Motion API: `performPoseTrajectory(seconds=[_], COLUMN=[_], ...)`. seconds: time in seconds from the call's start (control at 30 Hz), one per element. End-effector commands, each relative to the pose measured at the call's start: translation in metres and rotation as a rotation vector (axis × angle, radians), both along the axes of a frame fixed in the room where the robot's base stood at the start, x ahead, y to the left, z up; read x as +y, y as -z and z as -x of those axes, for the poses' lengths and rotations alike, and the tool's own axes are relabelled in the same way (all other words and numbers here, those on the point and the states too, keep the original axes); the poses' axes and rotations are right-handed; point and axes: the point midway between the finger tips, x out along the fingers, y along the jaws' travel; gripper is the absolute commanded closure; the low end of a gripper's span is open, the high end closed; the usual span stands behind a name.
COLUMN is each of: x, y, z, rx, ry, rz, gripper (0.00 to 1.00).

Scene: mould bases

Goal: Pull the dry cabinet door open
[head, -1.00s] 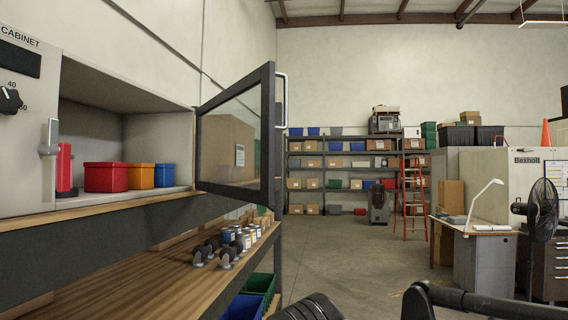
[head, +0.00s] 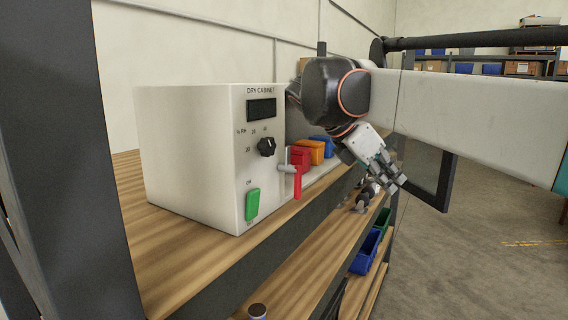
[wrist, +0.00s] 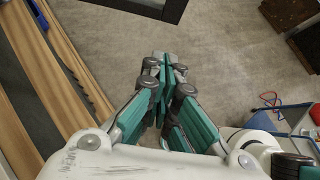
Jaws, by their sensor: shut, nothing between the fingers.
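The white dry cabinet (head: 190,150) stands on a wooden shelf, with its control panel facing me. Its door (head: 441,185), a dark frame, stands swung out from the opening on the right, largely hidden behind my arm. The door's handle is hidden. My gripper (head: 398,184) is shut and empty, in front of the shelf edge and left of the visible door frame. In the wrist view the closed fingertips (wrist: 164,64) point towards the floor, apart from a dark frame (wrist: 150,8) at the top.
Blue (head: 364,254) and green bins are on a lower shelf. A dark post (head: 70,130) stands at the left. The floor (head: 480,270) at the right is clear.

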Motion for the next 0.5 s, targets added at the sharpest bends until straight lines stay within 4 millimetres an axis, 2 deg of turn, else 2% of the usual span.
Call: performPoseTrajectory(seconds=[0.17,0.5], x=[-0.012,-0.057], y=[0.01,0.055], z=[-0.004,-0.012], rx=[0.006,0.004], ry=[-0.001,0.0], rz=[0.004,0.003], gripper=[1.0,1.0])
